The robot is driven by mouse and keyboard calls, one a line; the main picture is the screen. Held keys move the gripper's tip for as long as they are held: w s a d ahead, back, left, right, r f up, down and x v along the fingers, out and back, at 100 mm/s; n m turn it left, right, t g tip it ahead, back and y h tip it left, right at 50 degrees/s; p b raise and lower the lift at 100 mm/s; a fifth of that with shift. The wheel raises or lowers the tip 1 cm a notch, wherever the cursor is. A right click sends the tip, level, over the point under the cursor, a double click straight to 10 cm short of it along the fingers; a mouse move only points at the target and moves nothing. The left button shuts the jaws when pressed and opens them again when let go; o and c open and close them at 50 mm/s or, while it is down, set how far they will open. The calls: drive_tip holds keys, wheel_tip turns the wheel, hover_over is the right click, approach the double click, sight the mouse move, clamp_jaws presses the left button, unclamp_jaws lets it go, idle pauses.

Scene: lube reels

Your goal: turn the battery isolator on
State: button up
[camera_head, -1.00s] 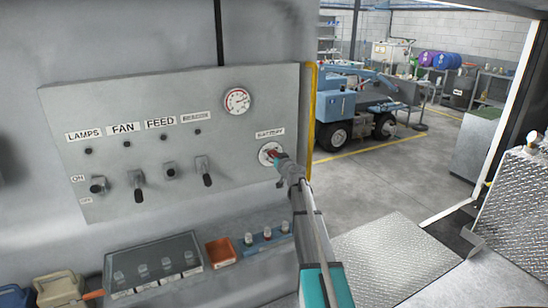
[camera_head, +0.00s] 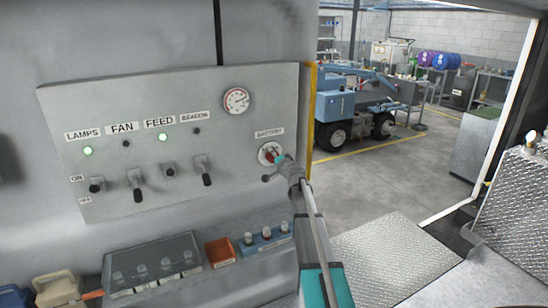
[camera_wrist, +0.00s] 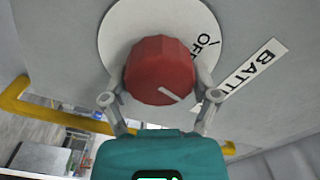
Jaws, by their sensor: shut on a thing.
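The battery isolator is a red knob (camera_wrist: 160,72) on a round white plate (camera_wrist: 120,30) marked OFF, beside a BATTERY label (camera_wrist: 253,68). In the head view the plate (camera_head: 268,152) sits at the lower right of the grey switch panel (camera_head: 235,180), with the knob partly hidden by my gripper (camera_head: 280,162). In the wrist view my gripper (camera_wrist: 160,100) is shut on the red knob, one finger on each side. A white line on the knob points to the lower right.
Toggle switches (camera_head: 136,185) stick out of the panel to the left. A gauge (camera_head: 236,101) is above the isolator. Below are a clear-lidded box (camera_head: 153,262) and an orange bin (camera_head: 220,251).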

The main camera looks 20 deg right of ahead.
drive_tip(key=m, duration=0.6)
drive_tip(key=shift+f, duration=0.15)
idle(0.4)
drive_tip(key=o, duration=1)
drive_tip(key=s, duration=1.2)
drive_tip(key=shift+d, duration=0.25)
